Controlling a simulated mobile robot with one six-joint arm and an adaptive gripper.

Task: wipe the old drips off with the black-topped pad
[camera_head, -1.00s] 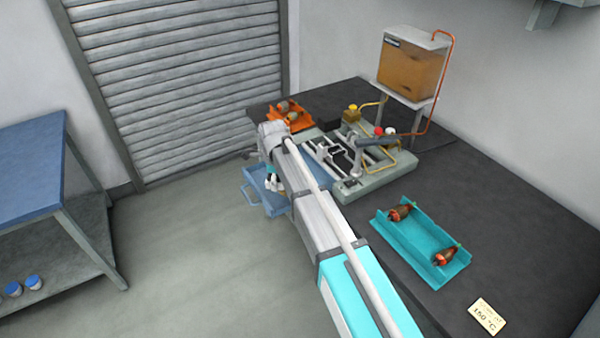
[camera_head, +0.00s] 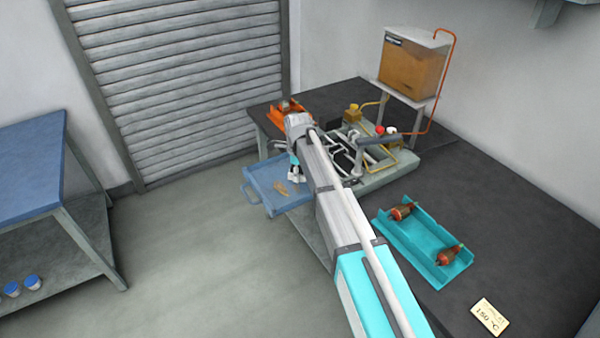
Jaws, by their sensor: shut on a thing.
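A blue pull-out tray (camera_head: 262,172) with a handle at its left sticks out from the front of the bench. Tan drip stains (camera_head: 281,188) show on its floor, left of my gripper. My gripper (camera_head: 297,177) points down over the right part of the tray, beside the stains. It is shut on the black-topped pad, which is small here and mostly hidden by the fingers. I cannot tell if the pad touches the tray floor.
The winding fixture (camera_head: 385,172) stands on the dark bench just right of my arm. An orange bin (camera_head: 275,115) lies behind, and a teal tray (camera_head: 420,245) with two armatures lies at right. A tan tank (camera_head: 408,68) stands at the back. Open floor lies left.

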